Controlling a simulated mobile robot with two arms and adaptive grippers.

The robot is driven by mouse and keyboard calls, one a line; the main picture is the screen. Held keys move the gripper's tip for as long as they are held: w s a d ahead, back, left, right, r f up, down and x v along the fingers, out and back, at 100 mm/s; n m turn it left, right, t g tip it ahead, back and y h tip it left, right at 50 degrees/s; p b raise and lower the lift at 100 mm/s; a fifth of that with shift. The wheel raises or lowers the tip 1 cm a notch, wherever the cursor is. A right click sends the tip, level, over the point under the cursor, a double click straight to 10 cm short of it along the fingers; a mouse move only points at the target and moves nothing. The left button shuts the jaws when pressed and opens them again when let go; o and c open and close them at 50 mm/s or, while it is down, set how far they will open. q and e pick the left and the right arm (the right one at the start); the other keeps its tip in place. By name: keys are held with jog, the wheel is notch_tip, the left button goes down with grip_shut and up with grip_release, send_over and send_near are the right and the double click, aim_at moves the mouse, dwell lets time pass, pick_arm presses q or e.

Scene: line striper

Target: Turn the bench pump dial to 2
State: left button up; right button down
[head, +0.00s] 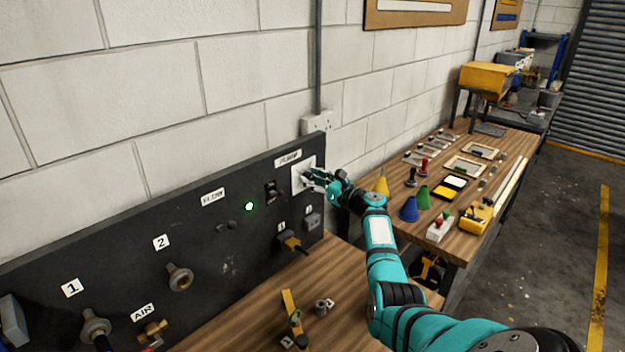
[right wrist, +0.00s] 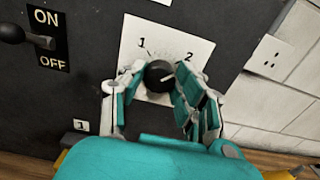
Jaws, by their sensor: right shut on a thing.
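The pump dial is a round black knob (right wrist: 159,74) on a white square plate marked 1 and 2 (right wrist: 203,47). A short pale line on the knob points to the right, roughly toward the 2 side; I cannot tell whether it lines up exactly with the mark. My right gripper (right wrist: 154,80) is shut on the knob, with fingers at its left and right sides. In the head view the plate (head: 298,177) is at the right end of the black panel, under the PUMP label (head: 288,158), and my right gripper (head: 313,181) hides the knob. My left gripper is not in view.
The black panel (head: 225,228) also carries an ON/OFF toggle switch (right wrist: 22,36), a green light (head: 249,206), several fittings and plugs. A wall socket (head: 316,122) is just above the panel. A crowded wooden bench (head: 490,167) stands to the right.

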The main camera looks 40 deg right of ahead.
jog(key=c, duration=1.2)
grip_release()
jog(key=shift+a+f, duration=0.1)
jog(key=shift+f, duration=0.1)
jog(key=shift+o, duration=1.3)
jog(key=shift+r, duration=0.1)
jog(key=shift+s, duration=0.15)
jog(key=s+d, duration=0.1)
jog(key=s, duration=1)
jog(key=shift+s, duration=0.4)
jog(key=shift+d, duration=0.1)
